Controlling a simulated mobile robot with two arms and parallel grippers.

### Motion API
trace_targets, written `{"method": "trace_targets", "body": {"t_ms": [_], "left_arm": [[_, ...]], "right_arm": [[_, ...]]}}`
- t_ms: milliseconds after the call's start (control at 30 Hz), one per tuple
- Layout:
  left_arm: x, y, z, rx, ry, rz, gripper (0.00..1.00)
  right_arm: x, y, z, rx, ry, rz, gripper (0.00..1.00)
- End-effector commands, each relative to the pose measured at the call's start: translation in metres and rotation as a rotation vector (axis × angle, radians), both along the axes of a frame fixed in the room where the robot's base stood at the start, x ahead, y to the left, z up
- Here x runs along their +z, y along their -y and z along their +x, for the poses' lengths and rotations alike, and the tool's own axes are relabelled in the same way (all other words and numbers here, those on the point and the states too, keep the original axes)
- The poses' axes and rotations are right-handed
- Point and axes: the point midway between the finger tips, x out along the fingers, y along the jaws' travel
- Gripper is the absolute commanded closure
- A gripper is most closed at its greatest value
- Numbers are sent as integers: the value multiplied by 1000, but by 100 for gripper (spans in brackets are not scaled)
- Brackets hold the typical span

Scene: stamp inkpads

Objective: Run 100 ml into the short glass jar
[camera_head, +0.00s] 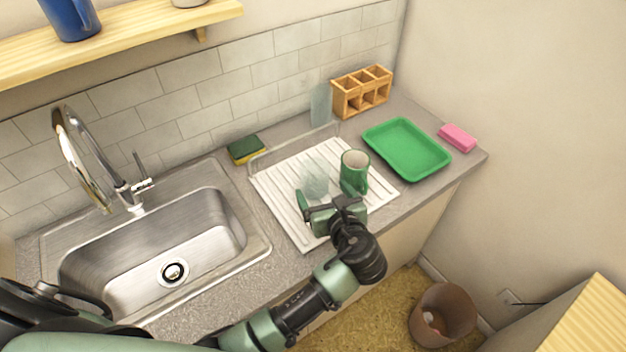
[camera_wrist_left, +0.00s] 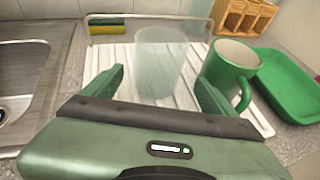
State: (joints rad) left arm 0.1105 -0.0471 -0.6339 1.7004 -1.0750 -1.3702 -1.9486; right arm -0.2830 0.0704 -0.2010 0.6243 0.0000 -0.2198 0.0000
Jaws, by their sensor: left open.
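A clear short glass jar (camera_head: 316,182) stands upright on the white ribbed drainboard (camera_head: 280,185). In the left wrist view the jar (camera_wrist_left: 160,58) is directly ahead, between the finger lines. My left gripper (camera_head: 323,199) is open, with one finger on each side of the jar's near part; I cannot tell whether they touch it. The steel tap (camera_head: 72,160) arches over the sink (camera_head: 150,245) at the left, with a lever handle (camera_head: 142,172) beside it. I see no water running. My right gripper is not in view.
A green mug (camera_head: 354,172) stands close right of the jar. A taller glass piece (camera_head: 321,104) and a wooden divided box (camera_head: 362,91) are by the wall. A green tray (camera_head: 407,147), pink block (camera_head: 457,137) and sponge (camera_head: 246,149) lie on the counter. The sink is empty.

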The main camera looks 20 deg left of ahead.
Motion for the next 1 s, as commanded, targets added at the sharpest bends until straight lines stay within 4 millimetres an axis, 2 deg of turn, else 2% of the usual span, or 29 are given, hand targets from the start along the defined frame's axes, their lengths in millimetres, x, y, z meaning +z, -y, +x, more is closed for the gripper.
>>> {"method": "trace_targets", "body": {"t_ms": [200,267,500,733,1000], "left_arm": [[-9,-17,19,4,-1,0,13],[-13,-22,26,4,-1,0,13],[-26,-35,45,1,-1,-4,13],[-27,-36,46,2,-1,-6,13],[-27,-36,46,2,-1,-6,88]], "right_arm": [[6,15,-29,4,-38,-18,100],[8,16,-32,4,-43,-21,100],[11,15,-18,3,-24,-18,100],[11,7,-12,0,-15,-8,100],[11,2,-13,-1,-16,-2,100]]}}
